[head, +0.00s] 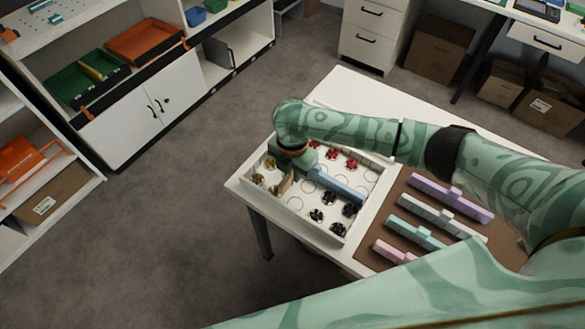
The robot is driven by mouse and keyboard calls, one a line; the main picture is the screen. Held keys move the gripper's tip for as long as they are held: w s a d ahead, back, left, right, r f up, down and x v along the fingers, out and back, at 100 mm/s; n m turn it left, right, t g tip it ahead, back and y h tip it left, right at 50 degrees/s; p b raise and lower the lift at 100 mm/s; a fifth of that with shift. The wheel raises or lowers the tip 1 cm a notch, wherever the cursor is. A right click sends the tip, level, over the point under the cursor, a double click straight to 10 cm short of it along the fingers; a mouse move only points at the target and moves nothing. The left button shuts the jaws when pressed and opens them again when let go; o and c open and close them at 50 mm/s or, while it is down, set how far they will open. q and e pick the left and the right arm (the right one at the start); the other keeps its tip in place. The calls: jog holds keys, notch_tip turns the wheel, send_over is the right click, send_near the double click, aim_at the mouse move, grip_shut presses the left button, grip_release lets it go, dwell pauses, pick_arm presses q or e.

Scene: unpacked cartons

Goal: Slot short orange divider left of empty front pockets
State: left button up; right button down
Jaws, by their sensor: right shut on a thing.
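A white tray (239,184) with round pockets sits on the table. Gold, red and black round pieces stand in some pockets, and several pockets are empty. A blue divider (340,187) lies across the tray's middle. My right gripper (287,172) is over the tray's left part, shut on a short orange-tan divider (286,182). The divider is near the gold pieces (269,163), left of the blue divider. The gripper hides part of it, and I cannot tell whether it touches the tray floor. My left gripper is not in view.
A brown mat (393,205) right of the tray holds a purple divider (452,197), a white one (440,216), a teal one (416,232) and a pink one (394,252). Open floor lies to the left.

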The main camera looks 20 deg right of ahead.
aim_at(293, 189)
jog(key=shift+f+b, duration=1)
jog(key=shift+f, duration=1.4)
jog(key=c, duration=1.3)
grip_release()
notch_tip(293, 189, up, 16)
jog(key=p, duration=0.7)
jog(key=shift+r, duration=0.15)
